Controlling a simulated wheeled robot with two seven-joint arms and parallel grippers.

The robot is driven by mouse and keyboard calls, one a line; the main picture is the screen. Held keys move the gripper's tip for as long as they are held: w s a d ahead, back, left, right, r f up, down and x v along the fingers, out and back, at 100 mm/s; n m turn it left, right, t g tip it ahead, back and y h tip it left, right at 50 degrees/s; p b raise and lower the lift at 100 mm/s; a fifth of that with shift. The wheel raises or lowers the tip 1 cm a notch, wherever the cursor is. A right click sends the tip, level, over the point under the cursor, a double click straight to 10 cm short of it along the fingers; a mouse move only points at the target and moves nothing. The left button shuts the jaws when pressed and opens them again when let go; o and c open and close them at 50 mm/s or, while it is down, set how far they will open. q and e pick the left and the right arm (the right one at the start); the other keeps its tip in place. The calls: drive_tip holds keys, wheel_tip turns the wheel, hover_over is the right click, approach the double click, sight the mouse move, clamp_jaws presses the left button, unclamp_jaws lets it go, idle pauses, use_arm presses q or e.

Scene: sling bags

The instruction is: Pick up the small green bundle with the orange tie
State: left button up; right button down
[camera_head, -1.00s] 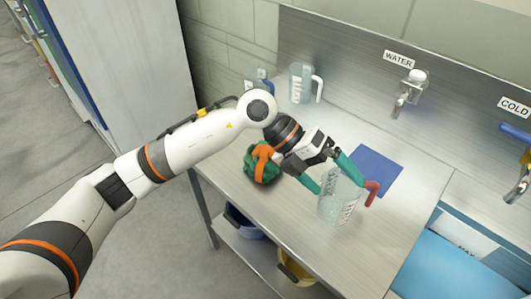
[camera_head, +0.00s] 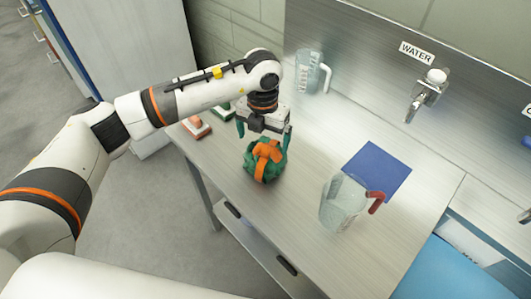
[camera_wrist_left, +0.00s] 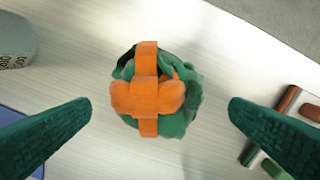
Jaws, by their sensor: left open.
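The small green bundle (camera_head: 265,160) with its orange tie (camera_head: 267,153) sits on the steel counter. In the left wrist view the bundle (camera_wrist_left: 190,102) lies between and beyond my open fingers, with the orange tie (camera_wrist_left: 147,97) crossing its top. My left gripper (camera_head: 263,131) is open above the bundle, pointing down, its green fingers apart on either side. No finger visibly touches the bundle. My right gripper is not in view.
A clear jug with a red handle (camera_head: 343,204) stands right of the bundle, by a blue mat (camera_head: 378,170). Another clear jug (camera_head: 308,72) stands at the back. Brushes (camera_head: 196,126) lie left of the gripper. The counter (camera_head: 290,215) in front is clear.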

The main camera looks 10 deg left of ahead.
sight(264, 144)
use_arm(q)
wheel_tip(264, 144, down, 4)
drive_tip(key=shift+s+d+r+p, duration=0.1)
drive_tip(key=shift+r+p, duration=0.15)
drive_tip(key=shift+p, duration=0.65)
drive_tip(key=shift+f, duration=0.6)
drive_tip(key=c, duration=0.7)
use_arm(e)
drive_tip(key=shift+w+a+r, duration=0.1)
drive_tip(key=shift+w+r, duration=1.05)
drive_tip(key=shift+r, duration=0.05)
